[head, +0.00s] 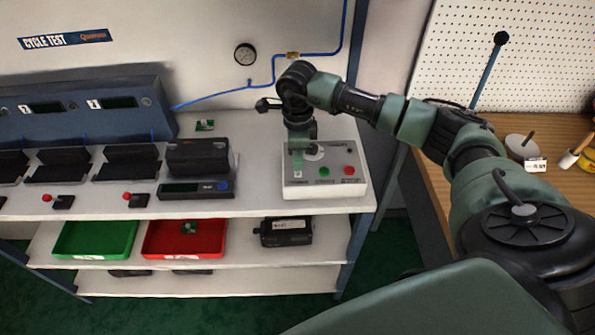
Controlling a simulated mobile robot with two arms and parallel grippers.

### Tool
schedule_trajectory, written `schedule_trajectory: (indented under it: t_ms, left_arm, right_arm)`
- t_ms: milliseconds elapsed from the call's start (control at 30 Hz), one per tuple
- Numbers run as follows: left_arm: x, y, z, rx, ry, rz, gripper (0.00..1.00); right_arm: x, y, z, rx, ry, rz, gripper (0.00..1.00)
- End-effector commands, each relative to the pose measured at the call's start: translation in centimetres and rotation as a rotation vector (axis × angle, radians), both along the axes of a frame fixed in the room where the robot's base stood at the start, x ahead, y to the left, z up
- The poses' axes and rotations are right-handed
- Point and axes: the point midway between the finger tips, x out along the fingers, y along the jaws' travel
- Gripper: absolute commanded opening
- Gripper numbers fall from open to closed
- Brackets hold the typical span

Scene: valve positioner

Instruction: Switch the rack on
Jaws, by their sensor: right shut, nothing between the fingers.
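A white control box (318,190) stands at the right end of the rack's upper shelf. Its top carries a green button (324,171), a red button (349,170) and a small dark knob (351,150). A round light part, perhaps a switch, shows partly at the gripper's right side. My right gripper (297,168) points down over the left part of the box top, left of the green button. It is shut and holds nothing. Its fingers hide that part of the panel, and I cannot tell whether they touch it. My left gripper is out of view.
Left of the box stand a black device (196,190) with a display and several dark fixtures. Green (60,240) and red (150,240) trays sit on the shelf below. A blue hose (235,92) and gauge (245,55) are behind. A wooden bench (435,195) is at right.

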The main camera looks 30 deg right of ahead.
Motion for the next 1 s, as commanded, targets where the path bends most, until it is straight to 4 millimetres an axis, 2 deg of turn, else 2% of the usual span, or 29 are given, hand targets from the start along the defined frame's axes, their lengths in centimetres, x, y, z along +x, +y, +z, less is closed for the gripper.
schedule_trajectory:
  t_ms: [367,1000]
  left_arm:
    - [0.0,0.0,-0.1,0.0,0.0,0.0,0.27]
    - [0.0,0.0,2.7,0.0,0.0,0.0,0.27]
  right_arm:
    - [0.0,0.0,-0.2,0.0,0.001,0.0,0.0]
    - [0.0,0.0,4.8,0.0,-0.001,-0.001,0.0]
